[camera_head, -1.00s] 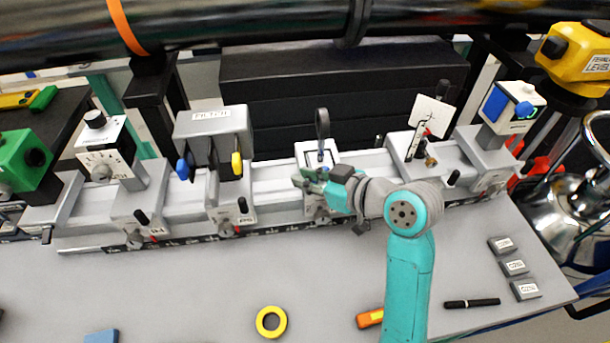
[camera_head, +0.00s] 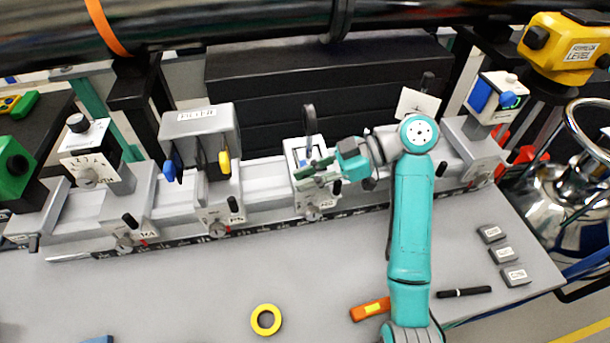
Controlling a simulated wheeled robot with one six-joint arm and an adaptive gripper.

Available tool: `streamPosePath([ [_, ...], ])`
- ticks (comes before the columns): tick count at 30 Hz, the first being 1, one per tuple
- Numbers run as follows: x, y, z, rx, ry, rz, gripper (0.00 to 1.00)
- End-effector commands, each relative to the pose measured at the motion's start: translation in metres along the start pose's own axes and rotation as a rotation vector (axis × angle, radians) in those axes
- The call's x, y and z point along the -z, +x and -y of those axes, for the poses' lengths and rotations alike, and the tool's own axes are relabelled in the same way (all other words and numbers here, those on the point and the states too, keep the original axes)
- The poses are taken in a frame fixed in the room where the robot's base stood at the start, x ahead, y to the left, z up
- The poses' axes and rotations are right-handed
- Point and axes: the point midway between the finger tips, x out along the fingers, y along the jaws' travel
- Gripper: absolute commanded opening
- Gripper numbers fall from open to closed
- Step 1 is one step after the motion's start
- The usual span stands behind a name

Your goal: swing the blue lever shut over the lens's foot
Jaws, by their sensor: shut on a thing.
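The lens (camera_head: 309,119) shows as a dark upright ring, seen nearly edge-on, above the middle carrier (camera_head: 313,209) on the rail. My gripper (camera_head: 310,174) reaches in from the right, low over the front of this carrier, just below the lens. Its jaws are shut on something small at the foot. This fits the blue lever by its place, but the jaws cover it and I cannot make out its shape or angle. The lens's foot is mostly hidden behind the jaws.
The filter box (camera_head: 197,121), with a blue and a yellow tab, stands left of the lens carrier. A card holder (camera_head: 417,103) stands to the right, partly behind my arm. Yellow tape (camera_head: 266,320) and an orange tool (camera_head: 370,309) lie on the front table.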

Motion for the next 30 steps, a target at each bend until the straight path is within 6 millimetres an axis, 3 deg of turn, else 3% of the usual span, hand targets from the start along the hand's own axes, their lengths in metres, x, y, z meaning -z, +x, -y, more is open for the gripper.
streamPosePath([
  [20,-0.0013,-0.0003,-0.0007,0.053,-0.021,-0.003,0.00],
  [21,-0.0013,-0.0003,-0.0007,0.053,-0.021,-0.003,0.25],
  [23,-0.0013,-0.0003,-0.0007,0.053,-0.021,-0.003,0.40],
  [24,-0.0012,-0.0003,-0.0006,0.053,-0.021,-0.003,0.44],
  [30,-0.0010,-0.0005,-0.0005,0.053,-0.022,-0.003,0.44],
])
